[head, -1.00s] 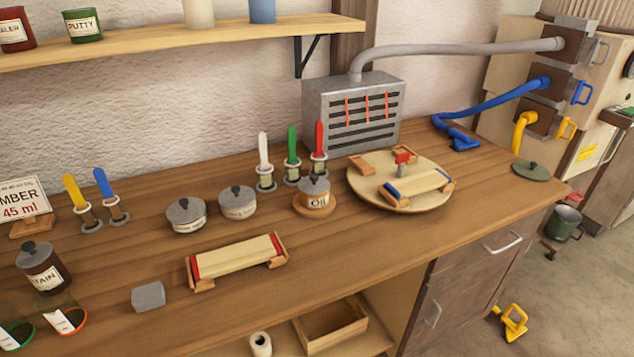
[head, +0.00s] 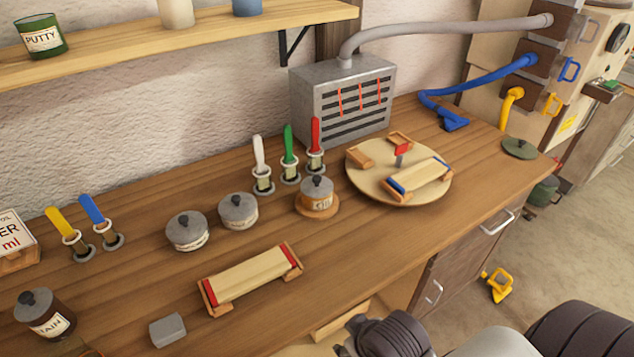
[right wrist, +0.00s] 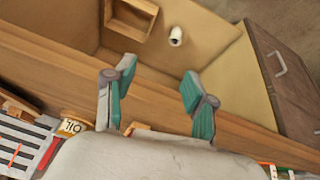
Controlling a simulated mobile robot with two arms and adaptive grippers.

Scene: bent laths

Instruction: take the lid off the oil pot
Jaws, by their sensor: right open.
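The oil pot (head: 322,202) stands on a round wooden coaster on the bench, in front of the red-handled brush. Its grey lid (head: 316,186) with a dark knob sits on top. In the right wrist view the pot (right wrist: 73,127) shows at the lower left, its label upside down. My right gripper (right wrist: 156,95) has its two teal-padded fingers wide apart with nothing between them. It is over the bench's front edge, apart from the pot. In the head view dark parts of my right arm show at the bottom right. My left gripper is not in view.
Two grey lidded pots (head: 187,231) stand left of the oil pot. A round turntable (head: 430,193) with wooden blocks is close on its right. Coloured-handled brushes (head: 290,155) stand in holders behind. A clamped lath (head: 250,275) and a grey block (head: 167,330) lie in front.

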